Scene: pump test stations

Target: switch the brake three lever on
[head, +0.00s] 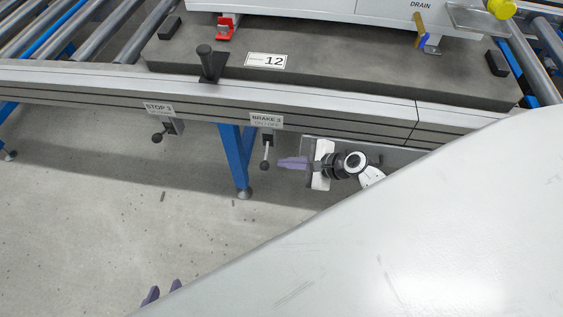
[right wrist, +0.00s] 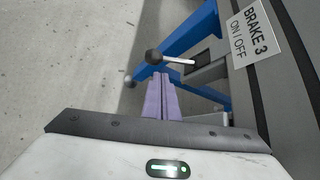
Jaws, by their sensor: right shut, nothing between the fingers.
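The brake three lever (head: 265,152) hangs from a grey bracket under the "BRAKE 3 ON / OFF" label (head: 266,119). It is a thin light rod with a black ball knob, pointing down and slightly left in the head view. In the right wrist view the lever (right wrist: 178,61) shows just beyond the fingertips. My right gripper (head: 281,163) has its purple fingers shut and empty, just right of the knob; I cannot tell if they touch it. The fingers also show in the wrist view (right wrist: 160,78). My left gripper (head: 162,291) is open at the bottom edge, mostly hidden.
The "STOP 3" lever (head: 158,138) hangs further left on the same rail (head: 210,104). A blue leg (head: 233,160) stands behind the brake lever. A grey slab (head: 330,70) with plate 12 lies above. A large pale surface covers the lower right. The floor at left is clear.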

